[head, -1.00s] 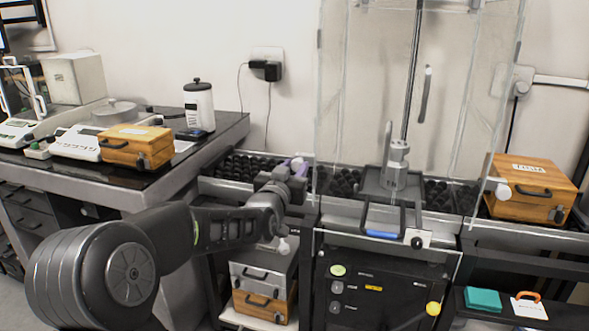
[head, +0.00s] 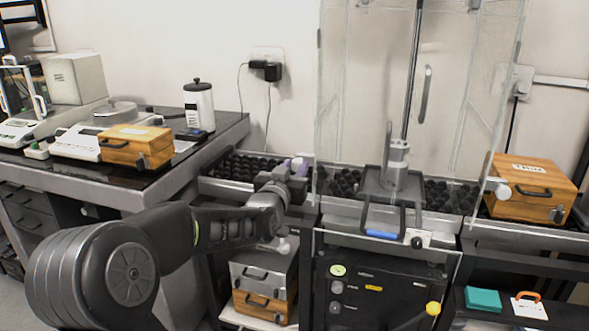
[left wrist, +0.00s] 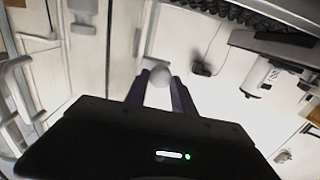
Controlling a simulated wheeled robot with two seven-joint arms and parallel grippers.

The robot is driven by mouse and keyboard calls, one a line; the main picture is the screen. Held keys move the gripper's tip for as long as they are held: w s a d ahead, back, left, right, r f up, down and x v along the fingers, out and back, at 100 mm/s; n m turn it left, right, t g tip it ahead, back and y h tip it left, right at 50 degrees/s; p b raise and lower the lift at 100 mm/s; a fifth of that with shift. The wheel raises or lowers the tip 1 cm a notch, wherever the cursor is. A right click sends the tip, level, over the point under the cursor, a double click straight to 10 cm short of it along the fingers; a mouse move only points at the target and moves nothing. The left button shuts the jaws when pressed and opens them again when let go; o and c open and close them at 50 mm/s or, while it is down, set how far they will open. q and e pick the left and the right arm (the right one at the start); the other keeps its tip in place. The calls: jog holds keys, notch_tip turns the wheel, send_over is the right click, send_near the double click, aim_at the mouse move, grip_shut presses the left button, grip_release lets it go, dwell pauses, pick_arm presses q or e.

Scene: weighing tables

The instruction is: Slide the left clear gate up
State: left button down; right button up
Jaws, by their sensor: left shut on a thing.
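A clear-walled enclosure stands right of centre in the head view. Its left clear gate (head: 333,95) reads as a see-through panel with faint edges. My left gripper (head: 298,166) is beside the enclosure's lower left edge, and my arm hides part of that area. In the left wrist view my left gripper (left wrist: 163,92) has its two purple fingers on either side of a pale round knob (left wrist: 163,79). The gripper is shut on this knob. The knob's join to the gate is hard to make out. My right gripper is not in view.
Inside the enclosure a grey metal weight (head: 396,165) stands on a tray. A pale knob (head: 502,192) sticks out at the right side, near a wooden box (head: 530,188). A dark table (head: 225,132) with instruments stands at left. Drawers and boxes sit below.

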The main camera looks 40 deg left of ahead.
pick_arm(q)
notch_tip(320, 180, up, 26)
jog(key=p, duration=1.4)
jog(key=shift+p, duration=0.3)
jog(key=c, duration=1.5)
grip_release()
jog(key=o, duration=0.4)
jog(key=shift+f, duration=0.2)
